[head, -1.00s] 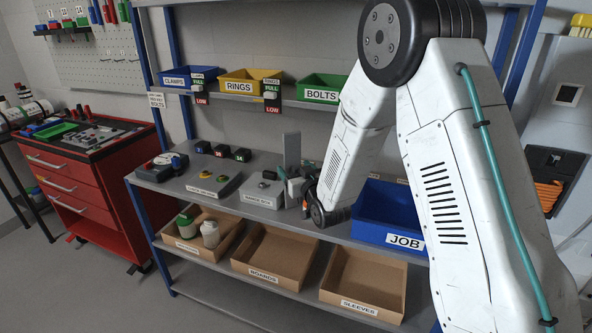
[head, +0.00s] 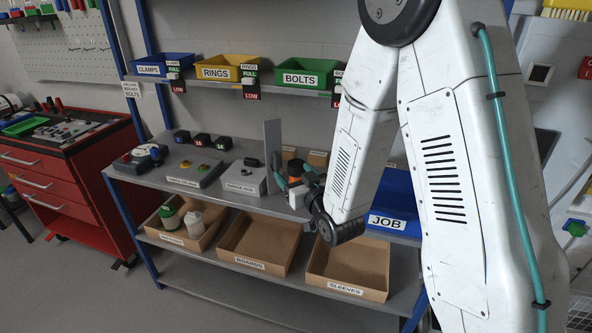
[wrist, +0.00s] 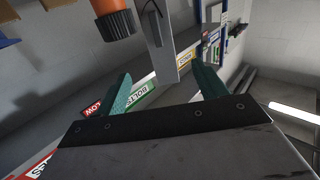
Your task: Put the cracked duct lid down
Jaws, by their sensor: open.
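My gripper (wrist: 160,92) is open in the wrist view, with two teal fingers apart and nothing between their tips. It also shows in the head view (head: 293,180), above the bench right of the gauge box. A thin grey upright plate (head: 272,148) stands just left of it; it seems to be the duct lid, though no label shows this. The plate's foot is partly hidden. In the wrist view a pale grey plate (wrist: 161,50) with a dark curved line near its top lies beyond the fingertips, apart from them.
An orange object with a black ribbed end (wrist: 116,22) is close beyond the left finger. The gauge box (head: 244,178) and a button box (head: 195,170) stand left on the bench. The blue JOB bin (head: 393,222) is right. Cardboard trays (head: 255,268) fill the shelf below.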

